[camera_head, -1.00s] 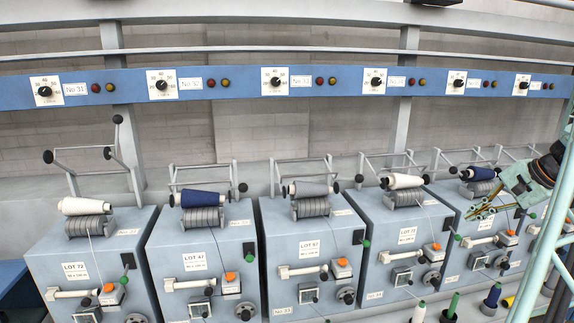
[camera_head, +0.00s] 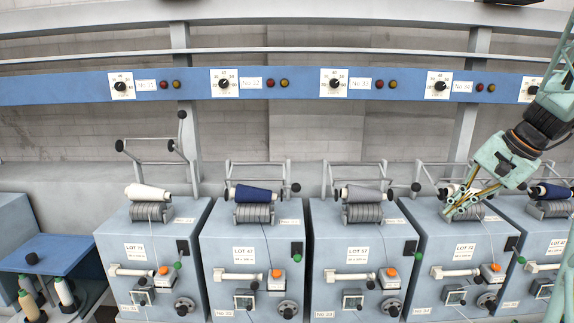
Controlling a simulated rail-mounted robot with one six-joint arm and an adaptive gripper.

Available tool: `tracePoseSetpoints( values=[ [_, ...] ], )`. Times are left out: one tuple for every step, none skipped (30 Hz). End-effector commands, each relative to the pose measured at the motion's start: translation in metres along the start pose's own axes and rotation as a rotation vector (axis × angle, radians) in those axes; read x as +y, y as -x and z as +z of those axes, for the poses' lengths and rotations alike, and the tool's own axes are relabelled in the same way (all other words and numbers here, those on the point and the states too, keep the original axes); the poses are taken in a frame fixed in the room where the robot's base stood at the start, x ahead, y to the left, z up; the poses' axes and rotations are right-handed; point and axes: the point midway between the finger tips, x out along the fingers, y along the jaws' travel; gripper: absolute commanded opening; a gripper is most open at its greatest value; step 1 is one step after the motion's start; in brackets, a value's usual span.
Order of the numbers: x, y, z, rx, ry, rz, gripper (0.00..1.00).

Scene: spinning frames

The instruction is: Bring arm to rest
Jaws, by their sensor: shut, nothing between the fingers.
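My gripper (camera_head: 462,207) is at the right of the head view, on the end of my pale green arm (camera_head: 558,95). Its thin brass-coloured fingers point down and left. It appears shut and holds nothing. In the picture it overlaps the top of the machine labelled LOT 72 (camera_head: 463,268) at the right and partly hides the spool there. I cannot tell how far it is from that machine.
Several blue-grey spinning machines stand in a row, among them LOT 47 (camera_head: 246,275). They carry a cream cone (camera_head: 147,192), a navy cone (camera_head: 253,194) and a grey cone (camera_head: 360,194). A blue side table (camera_head: 50,255) stands left, with thread cones (camera_head: 64,290) below. A blue dial rail (camera_head: 300,86) runs above.

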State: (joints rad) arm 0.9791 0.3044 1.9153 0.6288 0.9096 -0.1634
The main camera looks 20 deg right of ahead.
Motion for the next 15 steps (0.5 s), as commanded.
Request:
tracePoseSetpoints(
  values=[
    [-0.011,0.0,0.013,-0.006,0.025,0.006,0.0],
    [-0.016,-0.001,0.019,-0.01,0.037,0.01,0.0],
    [-0.022,-0.001,0.029,-0.015,0.053,0.015,0.0],
    [-0.026,-0.002,0.036,-0.019,0.067,0.02,0.0],
    [-0.031,-0.002,0.043,-0.022,0.08,0.024,0.0],
    [-0.037,-0.002,0.052,-0.027,0.098,0.029,0.0],
    [-0.041,-0.003,0.059,-0.03,0.11,0.033,0.0],
    [-0.045,-0.003,0.067,-0.034,0.123,0.037,0.0],
    [-0.05,-0.003,0.076,-0.039,0.142,0.042,0.0],
    [-0.054,-0.003,0.083,-0.042,0.155,0.047,0.0],
    [-0.058,-0.003,0.09,-0.045,0.168,0.05,0.0],
    [-0.063,-0.003,0.1,-0.049,0.186,0.055,0.0],
    [-0.066,-0.003,0.107,-0.052,0.198,0.059,0.0],
    [-0.069,-0.004,0.115,-0.056,0.212,0.063,0.0],
    [-0.073,-0.003,0.124,-0.06,0.23,0.068,0.0]
  ],
)
